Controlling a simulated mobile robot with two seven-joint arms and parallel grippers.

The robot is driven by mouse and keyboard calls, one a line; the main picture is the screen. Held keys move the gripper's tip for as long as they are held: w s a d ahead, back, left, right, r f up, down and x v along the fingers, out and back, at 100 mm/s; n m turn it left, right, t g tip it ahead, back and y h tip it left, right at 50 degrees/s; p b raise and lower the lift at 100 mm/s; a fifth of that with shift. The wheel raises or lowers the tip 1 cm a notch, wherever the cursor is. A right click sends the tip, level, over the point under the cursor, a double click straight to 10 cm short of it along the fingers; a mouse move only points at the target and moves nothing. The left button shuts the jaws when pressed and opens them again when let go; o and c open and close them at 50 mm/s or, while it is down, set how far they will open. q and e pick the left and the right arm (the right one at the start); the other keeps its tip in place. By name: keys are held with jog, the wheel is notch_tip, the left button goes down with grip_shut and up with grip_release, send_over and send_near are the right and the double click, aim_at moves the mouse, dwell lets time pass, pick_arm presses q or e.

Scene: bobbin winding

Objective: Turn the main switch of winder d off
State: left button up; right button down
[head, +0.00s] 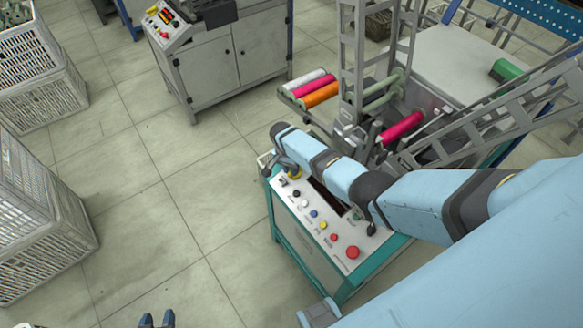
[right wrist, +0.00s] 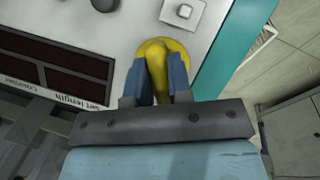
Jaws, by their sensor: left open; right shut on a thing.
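The winder (head: 303,258) in front of me is a grey and teal cabinet with a sloped white control panel; I cannot read a letter on it. Its main switch, a yellow rotary knob on a round yellow plate (head: 296,173), sits at the panel's far left end, partly hidden by my right arm in the head view. In the right wrist view, my right gripper (right wrist: 158,68) has its blue fingers on both sides of the yellow knob (right wrist: 155,50), shut on it. My left gripper (head: 157,319) is open and empty over the floor at the bottom edge.
The panel carries several buttons and a red mushroom button (head: 352,252). Pink, orange and white bobbins (head: 318,93) lie behind on the winder. Another machine (head: 230,55) stands at the back, and white crates (head: 40,215) stand left. The floor between is clear.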

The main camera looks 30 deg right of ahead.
jog(key=shift+a+n, duration=0.1)
jog(key=shift+n, duration=0.3)
jog(key=c, duration=1)
grip_release()
jog(key=shift+c, duration=0.2)
jog(key=shift+w+r, duration=0.1)
jog(key=shift+r, duration=0.25)
notch_tip(320, 180, up, 13)
jog(key=w+a+p, duration=0.1)
jog(key=w+p, duration=0.1)
jog(key=shift+a, duration=0.35)
jog(key=shift+w+f, duration=0.1)
jog(key=shift+f, duration=0.05)
